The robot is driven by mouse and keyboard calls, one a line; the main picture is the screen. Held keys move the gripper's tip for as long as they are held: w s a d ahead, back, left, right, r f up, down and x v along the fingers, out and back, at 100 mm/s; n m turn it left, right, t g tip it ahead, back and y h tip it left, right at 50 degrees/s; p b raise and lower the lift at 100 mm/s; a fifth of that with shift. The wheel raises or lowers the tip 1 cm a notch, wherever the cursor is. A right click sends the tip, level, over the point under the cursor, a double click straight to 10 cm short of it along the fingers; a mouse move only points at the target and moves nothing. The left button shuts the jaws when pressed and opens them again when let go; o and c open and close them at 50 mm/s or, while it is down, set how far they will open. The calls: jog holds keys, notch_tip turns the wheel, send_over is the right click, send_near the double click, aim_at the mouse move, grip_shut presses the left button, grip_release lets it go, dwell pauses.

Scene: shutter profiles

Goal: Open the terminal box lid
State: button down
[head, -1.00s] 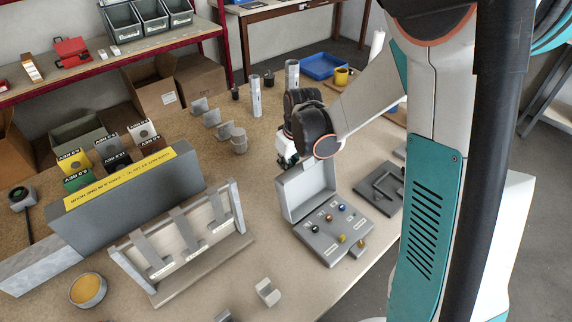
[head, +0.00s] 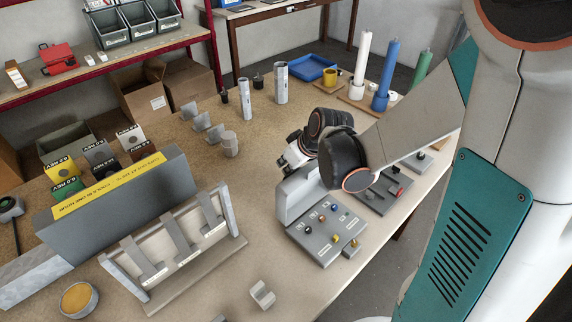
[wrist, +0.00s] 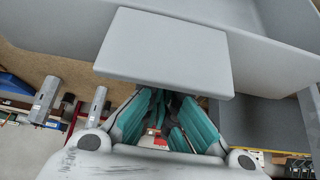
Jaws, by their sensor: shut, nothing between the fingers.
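The grey terminal box (head: 318,240) stands on the table in the head view, with coloured studs on its panel. Its lid (head: 290,198) is raised, standing roughly upright at the box's back left edge. In the wrist view my teal fingers (wrist: 166,122) are shut and empty. A light grey plate (wrist: 165,45) covers their upper part there; I cannot tell what it belongs to.
A grey rack with strips (head: 175,250) stands left of the box, and a small grey bracket (head: 262,294) lies in front. A grey tray with a red part (head: 388,187) sits right of the box. Grey cylinders (head: 281,84) stand behind.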

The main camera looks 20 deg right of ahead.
notch_tip(320, 180, up, 8)
jog(key=s+p, duration=0.1)
jog(key=p, duration=0.1)
jog(key=shift+s+d, duration=0.15)
dwell(0.4)
